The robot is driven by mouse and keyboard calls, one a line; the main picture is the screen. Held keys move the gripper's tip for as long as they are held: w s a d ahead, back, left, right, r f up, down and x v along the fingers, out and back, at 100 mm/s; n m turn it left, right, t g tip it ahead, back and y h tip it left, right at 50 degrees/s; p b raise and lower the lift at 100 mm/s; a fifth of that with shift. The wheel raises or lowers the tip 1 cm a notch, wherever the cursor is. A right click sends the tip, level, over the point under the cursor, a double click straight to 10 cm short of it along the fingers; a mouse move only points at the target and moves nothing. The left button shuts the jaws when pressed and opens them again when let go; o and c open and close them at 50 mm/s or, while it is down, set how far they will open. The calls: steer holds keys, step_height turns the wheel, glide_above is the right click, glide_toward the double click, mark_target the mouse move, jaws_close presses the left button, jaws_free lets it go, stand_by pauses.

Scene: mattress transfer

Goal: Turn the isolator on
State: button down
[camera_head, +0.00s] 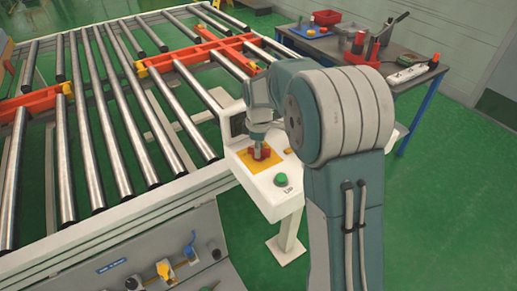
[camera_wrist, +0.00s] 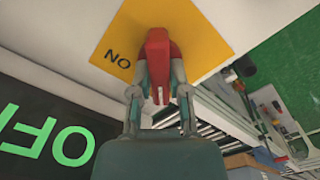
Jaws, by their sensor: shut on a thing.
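The isolator's red handle (camera_head: 262,153) is on a yellow plate (camera_head: 250,167) on top of a white control pedestal. In the wrist view the handle (camera_wrist: 157,48) stands out from the yellow plate (camera_wrist: 205,35), which has "ON" printed on it, upside down in the picture. My gripper (camera_wrist: 158,82) is shut on the red handle, one finger at each side. In the head view my gripper (camera_head: 259,142) comes down on the handle from above. A black panel (camera_wrist: 60,100) with green upside-down letters, apparently "OFF", is at the left in the wrist view.
A green button (camera_head: 281,180) is on the pedestal's front part. A roller conveyor (camera_head: 100,130) with orange crosspieces fills the left. A workbench (camera_head: 350,55) with tools and a red bin (camera_head: 327,17) stands behind. Green floor is clear at the right.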

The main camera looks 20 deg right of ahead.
steer(key=shift+f+m, duration=0.1)
steer(key=shift+m, duration=0.2)
steer(key=m, duration=0.3)
steer(key=shift+m, duration=0.4)
steer(key=m, duration=0.4)
steer(key=shift+m, duration=0.3)
steer(key=m, duration=0.8)
steer(key=shift+s+f+m, duration=0.1)
steer(key=shift+m, duration=0.2)
steer(key=c, duration=0.6)
jaws_free()
steer(key=shift+r, duration=0.2)
